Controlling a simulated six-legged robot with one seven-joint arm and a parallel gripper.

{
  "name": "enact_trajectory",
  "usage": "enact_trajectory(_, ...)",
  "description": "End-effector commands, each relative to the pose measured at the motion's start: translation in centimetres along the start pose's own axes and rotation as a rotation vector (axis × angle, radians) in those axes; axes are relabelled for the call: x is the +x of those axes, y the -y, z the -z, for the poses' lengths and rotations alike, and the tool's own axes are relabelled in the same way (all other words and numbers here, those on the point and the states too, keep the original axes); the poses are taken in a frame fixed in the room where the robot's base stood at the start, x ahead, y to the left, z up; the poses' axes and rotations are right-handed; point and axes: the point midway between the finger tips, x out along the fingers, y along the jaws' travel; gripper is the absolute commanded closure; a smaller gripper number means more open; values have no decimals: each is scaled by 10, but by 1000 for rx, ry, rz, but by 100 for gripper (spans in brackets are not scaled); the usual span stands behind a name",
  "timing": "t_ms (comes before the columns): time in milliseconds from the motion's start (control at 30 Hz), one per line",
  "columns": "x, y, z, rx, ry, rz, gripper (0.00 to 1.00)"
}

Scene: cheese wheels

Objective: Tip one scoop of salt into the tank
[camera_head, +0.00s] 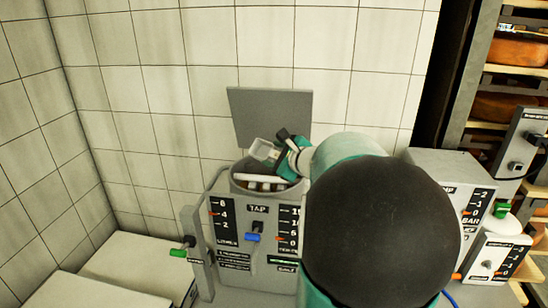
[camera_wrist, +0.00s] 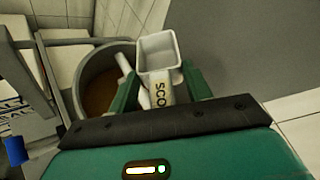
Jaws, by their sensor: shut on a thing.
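My gripper (camera_head: 290,157) is shut on the handle of a white scoop (camera_head: 265,150), held above the round opening of the grey tank (camera_head: 237,185). In the wrist view the scoop (camera_wrist: 158,55) has a square, box-like cup and lettering on its handle, between my green fingers (camera_wrist: 161,92). The cup's visible inside looks pale; I cannot tell whether salt is in it. The tank (camera_wrist: 84,75) is round, with brown contents (camera_wrist: 100,95) inside. White bars cross its mouth. Its grey lid (camera_head: 270,115) stands raised behind it. My arm hides part of the tank's right side.
The tank's front panel has a blue tap lever (camera_head: 253,238) and gauges. White blocks (camera_head: 135,265) stand at the lower left. A grey machine (camera_head: 450,180) and cheese shelves (camera_head: 515,50) are at the right. Tiled walls are close behind.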

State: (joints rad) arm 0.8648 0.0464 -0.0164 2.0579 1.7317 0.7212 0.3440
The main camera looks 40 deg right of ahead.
Motion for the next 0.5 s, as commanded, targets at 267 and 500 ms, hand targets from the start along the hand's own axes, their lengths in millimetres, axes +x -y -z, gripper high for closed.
enact_trajectory(267, 0, 8, 1, 210, -1, -88, 73)
enact_trajectory(500, 2, 16, 4, 429, 0, -181, 73)
